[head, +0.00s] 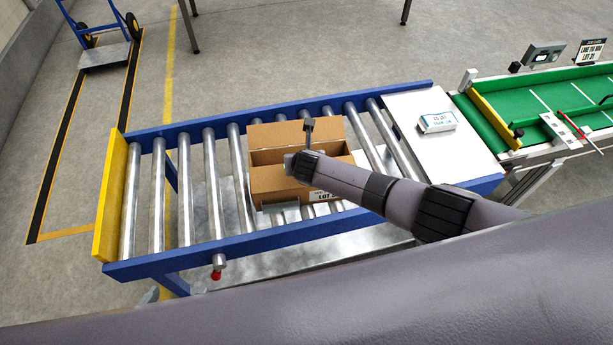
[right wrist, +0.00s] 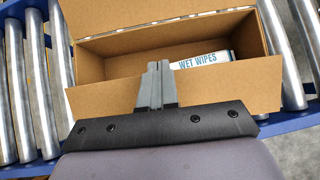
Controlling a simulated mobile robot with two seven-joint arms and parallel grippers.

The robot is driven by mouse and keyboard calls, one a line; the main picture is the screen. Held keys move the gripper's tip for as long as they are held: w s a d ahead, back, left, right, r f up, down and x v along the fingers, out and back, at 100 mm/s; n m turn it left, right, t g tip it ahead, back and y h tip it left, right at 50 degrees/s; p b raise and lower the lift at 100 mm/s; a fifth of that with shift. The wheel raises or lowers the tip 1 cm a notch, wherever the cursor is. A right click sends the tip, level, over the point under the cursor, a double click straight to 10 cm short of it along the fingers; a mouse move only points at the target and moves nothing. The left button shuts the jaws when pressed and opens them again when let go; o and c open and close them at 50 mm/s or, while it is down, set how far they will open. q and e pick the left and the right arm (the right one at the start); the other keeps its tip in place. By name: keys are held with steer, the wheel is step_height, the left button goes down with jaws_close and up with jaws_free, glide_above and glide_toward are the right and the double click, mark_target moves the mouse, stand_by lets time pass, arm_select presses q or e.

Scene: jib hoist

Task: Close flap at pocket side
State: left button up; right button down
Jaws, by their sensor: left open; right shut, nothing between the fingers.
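An open cardboard box (head: 334,198) stands on the roller conveyor. Its far flap (head: 280,133) is up and open in the head view. The near flap (right wrist: 215,93) is also open, angled out toward me in the right wrist view. A white pack marked WET WIPES (right wrist: 203,61) lies inside.
Bare rollers (head: 184,186) lie left of the box, up to a yellow end stop (head: 117,195). Blue rails (head: 185,258) edge the conveyor. A white plate (head: 425,112) with a small labelled box (head: 437,122) and a green belt (head: 535,98) are at right.

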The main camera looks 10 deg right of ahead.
steer(key=shift+b+x, duration=1.2)
steer(key=shift+x, duration=0.05)
steer(key=shift+s+f, duration=0.1)
steer(key=shift+f, duration=0.05)
steer(key=shift+s, duration=0.15)
steer(key=shift+s+p, duration=0.15)
steer(key=shift+p, duration=0.15)
steer(key=shift+s+f+p, duration=0.1)
steer(key=shift+s+p, duration=0.35)
steer(key=shift+s, duration=0.1)
steer(key=r+p, duration=0.7)
steer(key=shift+w+a+r, duration=0.1)
steer(key=shift+w+r, duration=0.15)
steer(key=shift+r, duration=3.35)
